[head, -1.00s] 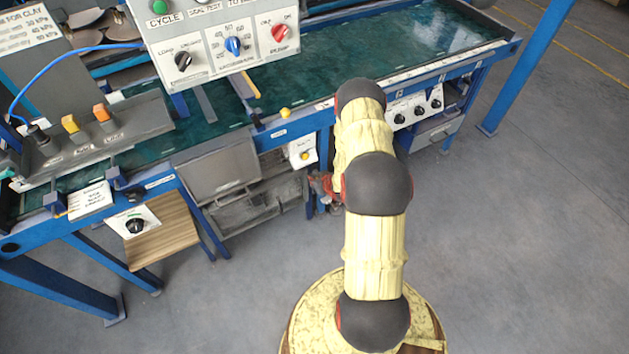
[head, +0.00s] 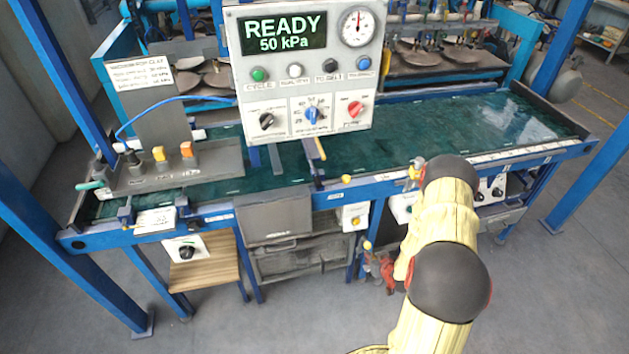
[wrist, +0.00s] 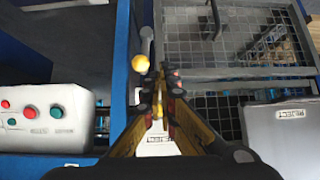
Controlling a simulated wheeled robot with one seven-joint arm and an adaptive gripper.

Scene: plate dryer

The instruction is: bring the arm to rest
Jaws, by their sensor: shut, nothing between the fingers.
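My gripper (wrist: 161,90) is in the wrist view, its yellow and black fingers closed together with nothing between them. It is over the front side of the blue-framed machine, close beside a yellow ball knob (wrist: 140,63); I cannot tell whether they touch. In the head view my yellow-covered arm with dark joints reaches up from the lower right towards the front edge of the machine.
The plate dryer's green bed (head: 400,145) spans the head view. Its control panel (head: 300,75) reads READY, 50 kPa. A button box (wrist: 45,115) is left of my gripper, a wire-mesh rack (wrist: 235,45) ahead right, and a REJECT panel (wrist: 285,135) right. Grey floor is clear at lower left.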

